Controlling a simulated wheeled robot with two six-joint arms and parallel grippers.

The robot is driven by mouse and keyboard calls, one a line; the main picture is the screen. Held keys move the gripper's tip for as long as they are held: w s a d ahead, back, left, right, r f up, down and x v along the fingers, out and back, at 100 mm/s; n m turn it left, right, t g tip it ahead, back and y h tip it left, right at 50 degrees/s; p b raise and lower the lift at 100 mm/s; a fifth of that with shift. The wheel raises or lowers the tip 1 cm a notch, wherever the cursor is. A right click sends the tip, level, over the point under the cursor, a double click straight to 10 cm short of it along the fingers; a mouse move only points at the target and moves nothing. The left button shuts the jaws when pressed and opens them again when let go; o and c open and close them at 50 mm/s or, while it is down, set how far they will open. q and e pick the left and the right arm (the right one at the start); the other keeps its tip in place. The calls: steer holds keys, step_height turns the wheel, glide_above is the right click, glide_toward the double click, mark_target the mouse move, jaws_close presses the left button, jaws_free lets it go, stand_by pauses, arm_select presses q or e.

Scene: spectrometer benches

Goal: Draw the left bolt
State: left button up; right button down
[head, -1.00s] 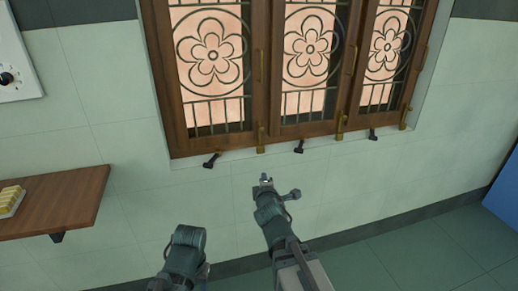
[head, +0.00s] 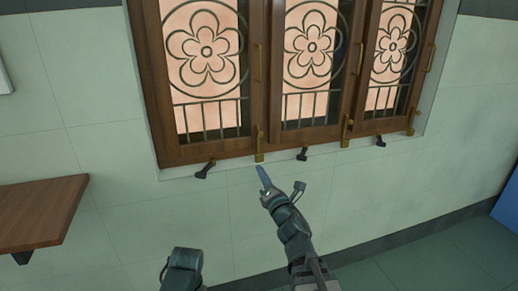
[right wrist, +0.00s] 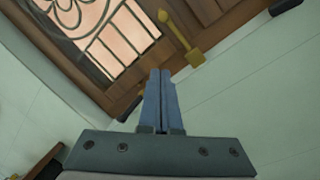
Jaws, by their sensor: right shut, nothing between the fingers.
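The left bolt (head: 259,148) is a brass bolt low on the left window sash, at its right-hand edge near the sill. It also shows in the right wrist view (right wrist: 196,56), beyond the fingertips and a little to the right. My right gripper (head: 261,171) is just below the left bolt and apart from it. In the right wrist view its two blue fingers (right wrist: 161,72) lie side by side, shut with nothing between them. Part of my left arm shows at the bottom of the head view, but its gripper does not show.
Two more brass bolts (head: 346,132) (head: 410,122) sit on the sashes to the right. Dark window stays (head: 205,170) (head: 303,154) stick out along the sill. A wooden shelf (head: 40,210) is on the wall at the left. The wall below the window is clear.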

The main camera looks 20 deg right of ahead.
mark_target(259, 132)
steer(key=shift+w, duration=0.1)
steer(key=w+r+p, duration=0.1)
steer(key=w, duration=0.2)
steer(key=w+d+r+p, duration=0.1)
steer(key=w+r+p, duration=0.1)
steer(key=w, duration=0.2)
steer(key=w+r+p, duration=0.1)
steer(key=w, duration=0.2)
steer(key=shift+w+d+r, duration=0.15)
steer(key=shift+d+r, duration=0.1)
steer(key=shift+d, duration=0.15)
step_height(259, 132, up, 5)
steer(key=p, duration=0.5)
steer(key=shift+f, duration=0.3)
